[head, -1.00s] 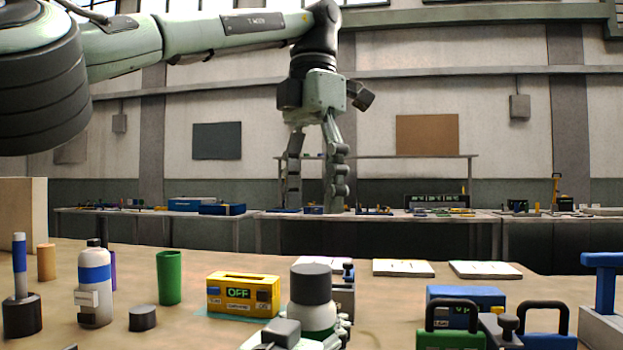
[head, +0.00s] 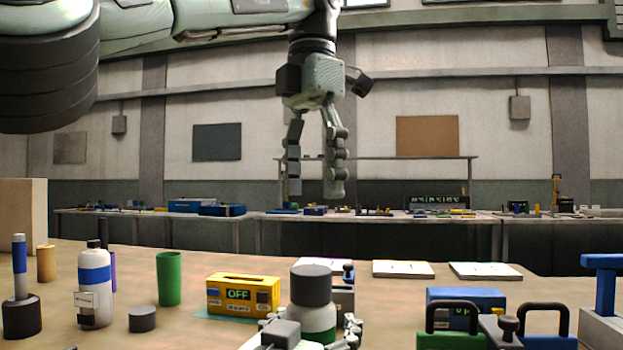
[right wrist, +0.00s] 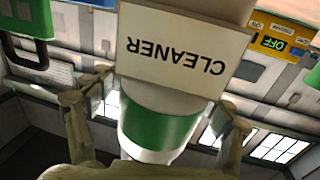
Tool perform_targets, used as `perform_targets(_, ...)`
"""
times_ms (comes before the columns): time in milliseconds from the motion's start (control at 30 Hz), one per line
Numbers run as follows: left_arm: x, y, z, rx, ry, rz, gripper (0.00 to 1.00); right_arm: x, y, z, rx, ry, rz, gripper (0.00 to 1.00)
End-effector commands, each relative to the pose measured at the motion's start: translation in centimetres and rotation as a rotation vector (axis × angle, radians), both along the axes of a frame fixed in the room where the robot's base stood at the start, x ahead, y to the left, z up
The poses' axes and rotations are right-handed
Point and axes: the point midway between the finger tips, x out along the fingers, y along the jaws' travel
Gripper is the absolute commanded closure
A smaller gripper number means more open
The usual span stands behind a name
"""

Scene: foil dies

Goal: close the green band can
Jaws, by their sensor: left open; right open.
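The green band can (head: 317,318) stands at the front middle of the table in the head view. It is white with a green band, and a wide dark grey cap (head: 310,285) sits on its top, seemingly level. The right wrist view shows the can (right wrist: 160,125) upside down, with its CLEANER label and green band; the cap is not visible there. My right gripper (right wrist: 155,112) is open, its fingers spread on either side of the can. In the head view it is partly hidden by the can. My left gripper (head: 314,192) is open and empty, high above the table.
A blue band can (head: 94,280) stands at the left with a loose dark cap (head: 142,319) beside it. A green cup (head: 169,279) and a yellow OFF box (head: 240,294) stand left of the green band can.

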Motion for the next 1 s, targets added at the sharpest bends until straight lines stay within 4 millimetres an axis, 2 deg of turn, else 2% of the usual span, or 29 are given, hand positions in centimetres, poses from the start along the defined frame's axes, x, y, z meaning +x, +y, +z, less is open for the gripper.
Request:
perform_targets(233,0.0,0.0,0.0,0.0,0.0,0.0,0.29,-0.1,0.0,0.0,0.0,0.0,0.0,0.22)
perform_targets(367,0.0,0.0,0.0,0.0,0.0,0.0,0.29,-1.1,0.4,0.0,0.001,-0.001,0.001,0.22)
perform_targets(800,0.0,0.0,0.0,0.0,0.0,0.0,0.29,-9.2,3.5,0.0,0.001,0.0,0.002,0.22)
perform_targets(1000,0.0,0.0,0.0,0.0,0.0,0.0,0.29,-11.0,4.1,0.0,0.0,0.001,0.0,0.22)
